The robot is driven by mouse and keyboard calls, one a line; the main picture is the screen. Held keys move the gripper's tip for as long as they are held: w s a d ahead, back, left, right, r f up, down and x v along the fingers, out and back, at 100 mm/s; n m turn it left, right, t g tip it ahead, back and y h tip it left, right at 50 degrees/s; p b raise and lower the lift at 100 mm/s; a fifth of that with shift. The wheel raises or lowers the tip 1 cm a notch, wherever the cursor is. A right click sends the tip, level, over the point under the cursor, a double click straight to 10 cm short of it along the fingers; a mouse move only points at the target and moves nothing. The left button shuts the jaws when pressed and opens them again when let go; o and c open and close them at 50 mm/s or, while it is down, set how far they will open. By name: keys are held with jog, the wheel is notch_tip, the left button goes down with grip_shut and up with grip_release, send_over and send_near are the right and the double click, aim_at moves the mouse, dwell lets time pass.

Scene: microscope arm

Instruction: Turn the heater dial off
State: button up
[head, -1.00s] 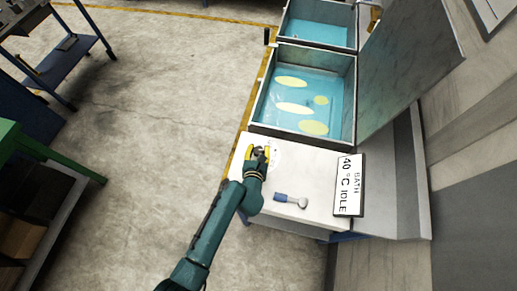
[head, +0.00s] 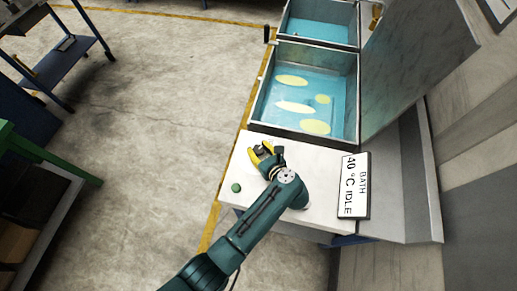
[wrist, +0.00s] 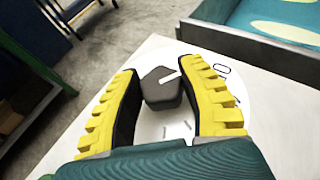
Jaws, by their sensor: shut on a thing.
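The heater dial is a dark grey faceted knob (wrist: 162,92) with a white pointer line, on a round white scale plate (wrist: 172,122) with tick marks and a "0". In the head view my gripper (head: 261,149) is at the upper left of the white bench top (head: 330,165), and the knob is small there.
A sign (head: 354,185) reading "BATH 40 °C IDLE" stands at the bench's right. A green button (head: 236,188) is at its left edge. An open water bath (head: 252,108) with pale yellow ovals adjoins the bench's far side. Floor lies to the left.

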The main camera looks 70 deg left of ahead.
jog(key=shift+f+n+g, duration=0.25)
jog(key=shift+n+g, duration=0.05)
jog(key=o, duration=1.2)
jog(key=shift+r, duration=0.1)
jog(key=shift+w+d+r, duration=0.1)
jog(key=shift+d+r, duration=0.1)
jog(key=shift+d, duration=0.05)
jog(key=v, duration=1.1)
jog(key=shift+d+r, duration=0.15)
jog(key=shift+d, duration=0.05)
